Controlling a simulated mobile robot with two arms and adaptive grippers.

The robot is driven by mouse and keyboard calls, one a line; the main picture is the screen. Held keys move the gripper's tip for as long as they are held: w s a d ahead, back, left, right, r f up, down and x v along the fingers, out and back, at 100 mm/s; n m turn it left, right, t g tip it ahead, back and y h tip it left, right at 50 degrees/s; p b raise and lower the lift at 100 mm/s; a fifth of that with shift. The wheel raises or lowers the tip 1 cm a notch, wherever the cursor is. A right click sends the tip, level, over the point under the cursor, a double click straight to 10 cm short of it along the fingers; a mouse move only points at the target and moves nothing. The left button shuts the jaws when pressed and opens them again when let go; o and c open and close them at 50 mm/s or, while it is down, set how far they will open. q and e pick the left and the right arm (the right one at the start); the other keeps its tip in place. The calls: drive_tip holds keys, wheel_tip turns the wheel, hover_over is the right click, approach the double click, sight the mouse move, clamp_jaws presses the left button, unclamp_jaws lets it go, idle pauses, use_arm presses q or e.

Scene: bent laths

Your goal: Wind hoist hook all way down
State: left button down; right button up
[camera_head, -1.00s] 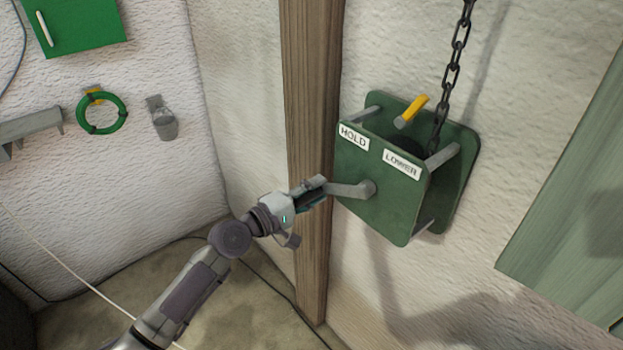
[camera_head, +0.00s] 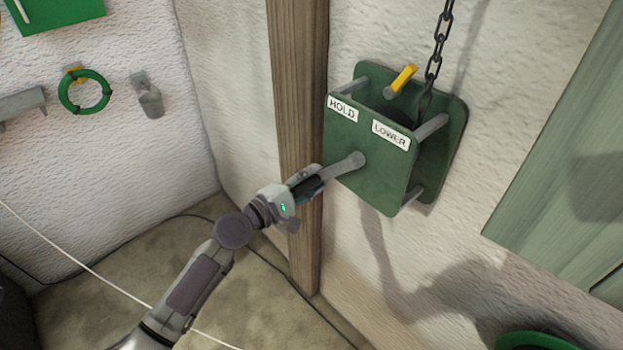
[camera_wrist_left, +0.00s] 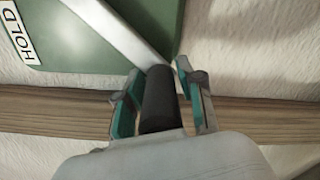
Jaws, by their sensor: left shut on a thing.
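The green hoist (camera_head: 372,180) is on the pale wall, with a crank arm (camera_head: 343,167) on its front plate. The crank slopes down and left from its hub. My left gripper (camera_head: 308,183) is shut on the crank's dark handle (camera_wrist_left: 158,100), which sits between the two fingers in the left wrist view. A yellow lever (camera_head: 402,80) stands above the HOLD label (camera_head: 342,108) and LOWER label (camera_head: 390,135); I cannot tell which it is set to. A dark chain (camera_head: 436,55) runs up from the hoist. The hook and my right gripper are out of view.
A wooden post (camera_head: 298,90) stands close behind my left gripper. A green ring (camera_head: 84,92) and a grey holder (camera_head: 147,97) hang on the left wall. A green panel (camera_head: 570,190) is at the right, and a green rim (camera_head: 540,341) shows at the lower right.

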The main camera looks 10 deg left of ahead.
use_arm(q)
drive_tip(key=shift+d+f, duration=0.1)
drive_tip(key=shift+f, duration=0.05)
drive_tip(key=c, duration=0.9)
unclamp_jaws()
drive_tip(key=v, duration=1.2)
